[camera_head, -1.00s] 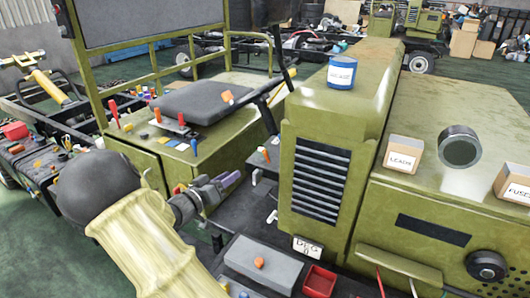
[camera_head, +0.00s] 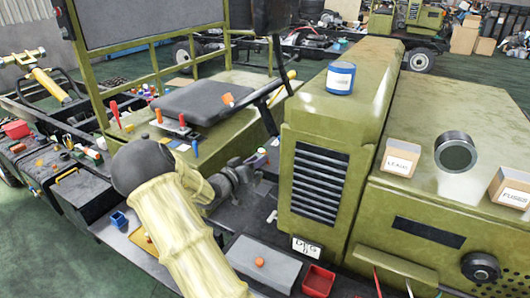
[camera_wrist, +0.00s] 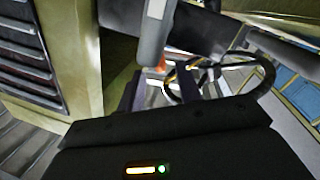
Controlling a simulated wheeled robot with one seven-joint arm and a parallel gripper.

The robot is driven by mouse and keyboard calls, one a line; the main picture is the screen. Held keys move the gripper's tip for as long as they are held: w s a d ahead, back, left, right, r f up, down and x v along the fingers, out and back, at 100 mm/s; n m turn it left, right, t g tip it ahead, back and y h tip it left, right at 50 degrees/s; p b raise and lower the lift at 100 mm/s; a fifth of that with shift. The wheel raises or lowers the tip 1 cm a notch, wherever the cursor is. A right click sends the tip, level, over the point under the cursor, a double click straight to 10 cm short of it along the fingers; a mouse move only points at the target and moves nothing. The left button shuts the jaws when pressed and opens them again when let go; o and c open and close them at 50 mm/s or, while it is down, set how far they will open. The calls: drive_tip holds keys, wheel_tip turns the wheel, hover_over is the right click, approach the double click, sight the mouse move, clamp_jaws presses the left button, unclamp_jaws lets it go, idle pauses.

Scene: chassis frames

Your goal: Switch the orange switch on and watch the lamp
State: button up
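A small orange-tipped piece (camera_head: 262,150) shows beside the grille of the green vehicle, right at my gripper (camera_head: 257,160); I cannot tell if they touch. In the wrist view, my gripper (camera_wrist: 168,90) has two dark fingers standing apart, with a small orange piece (camera_wrist: 161,64) seen between them, farther off. A grey bar with a pale, red-marked end (camera_wrist: 154,22) hangs close above the fingers. A round, dark-faced lamp-like disc (camera_head: 456,152) stands on the hood, unlit.
The slatted grille (camera_head: 318,180) stands close to the right of my gripper. A steering column (camera_head: 268,95) and black seat (camera_head: 190,101) lie behind it.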

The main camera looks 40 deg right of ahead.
drive_tip(key=d, duration=0.3)
drive_tip(key=d+p, duration=0.1)
drive_tip(key=d, duration=0.1)
drive_tip(key=shift+w, duration=0.25)
drive_tip(key=shift+a, duration=0.1)
drive_tip(key=shift+c, duration=0.4)
clamp_jaws()
